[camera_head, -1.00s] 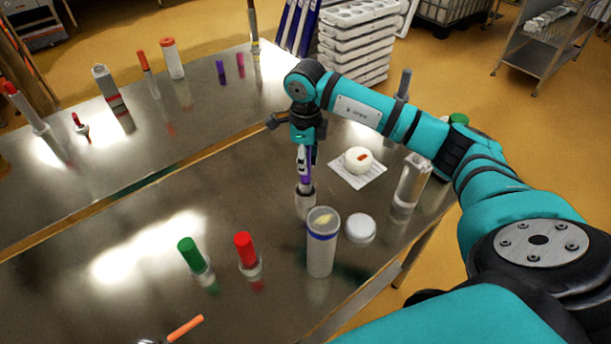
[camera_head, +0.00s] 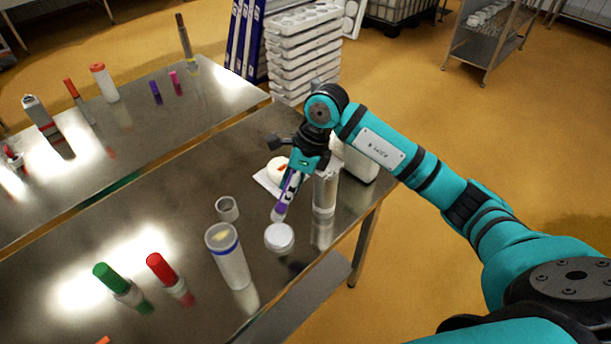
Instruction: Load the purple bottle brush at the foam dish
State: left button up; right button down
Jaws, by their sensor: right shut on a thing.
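My right gripper (camera_head: 298,170) is shut on the purple bottle brush (camera_head: 288,190), which hangs tilted with its pale end down and to the left. That lower end is just behind a round white dish (camera_head: 279,237), which looks like the foam dish. I cannot tell whether the brush end touches the dish or hovers over it. My left gripper is not in view.
An empty grey cup (camera_head: 227,208) stands left of the brush. A clear blue-banded cylinder (camera_head: 229,256) stands in front of it. A clear tall container (camera_head: 325,192) stands close right of the brush. Green (camera_head: 112,278) and red (camera_head: 161,268) capped bottles stand at front left.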

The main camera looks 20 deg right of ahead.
aim_at(279, 210)
jog(key=shift+b+x, duration=0.5)
jog(key=shift+x, duration=0.7)
notch_tip(279, 210, down, 3)
jog(key=shift+w+d+b, duration=0.1)
jog(key=shift+b, duration=0.7)
jog(key=shift+f, duration=0.3)
pick_arm(q)
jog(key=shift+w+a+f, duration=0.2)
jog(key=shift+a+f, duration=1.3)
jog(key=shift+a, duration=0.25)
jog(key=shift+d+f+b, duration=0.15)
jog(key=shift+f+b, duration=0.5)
jog(key=shift+b, duration=0.1)
pick_arm(e)
jog(key=shift+f, duration=0.7)
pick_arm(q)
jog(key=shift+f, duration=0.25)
pick_arm(e)
jog(key=shift+f, duration=0.1)
